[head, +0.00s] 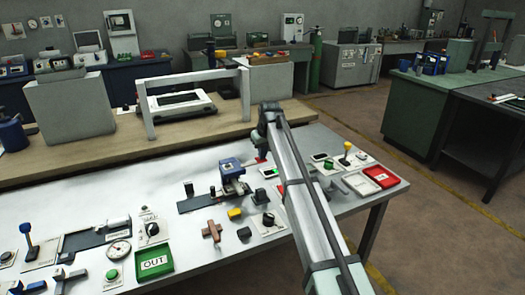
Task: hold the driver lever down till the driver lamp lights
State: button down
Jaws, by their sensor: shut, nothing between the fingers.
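My arm reaches up from the lower right, and my gripper (259,150) points down at the far side of the white bench, beside a small red part (261,160). The gripper is shut and empty; its fingertips are small and partly hidden, so contact with the red part cannot be told. A lever with a yellow knob (347,146) stands upright right of my arm. A lever with a blue knob (26,229) stands at the far left. No readable label shows which is the driver lever. I cannot pick out the driver lamp; my arm covers part of the bench.
A blue device (230,168) on a dark rail stands left of my gripper. A red tray (380,177) lies right, a green OUT tray (154,262) front left. Dials, knobs and small blocks lie between. A grey frame (150,106) stands behind.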

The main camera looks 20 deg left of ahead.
aim_at(266, 160)
jog(key=shift+w+d+f+g+y, duration=0.2)
jog(key=shift+w+f+g+y, duration=0.1)
jog(key=shift+f+y, duration=0.15)
jog(key=shift+d+f+g+y, duration=0.15)
jog(key=shift+f+g+y, duration=0.45)
jog(key=shift+f, duration=0.2)
jog(key=shift+d+f, duration=0.1)
jog(key=shift+f, duration=0.35)
jog(key=shift+d+f, duration=0.1)
jog(key=shift+f, duration=0.1)
dwell(0.3)
jog(key=shift+r, duration=0.1)
jog(key=shift+w+r, duration=0.1)
jog(key=shift+r, duration=0.25)
jog(key=w+v, duration=0.1)
jog(key=v, duration=1.2)
jog(key=shift+w+r, duration=0.2)
jog(key=shift+r, duration=0.15)
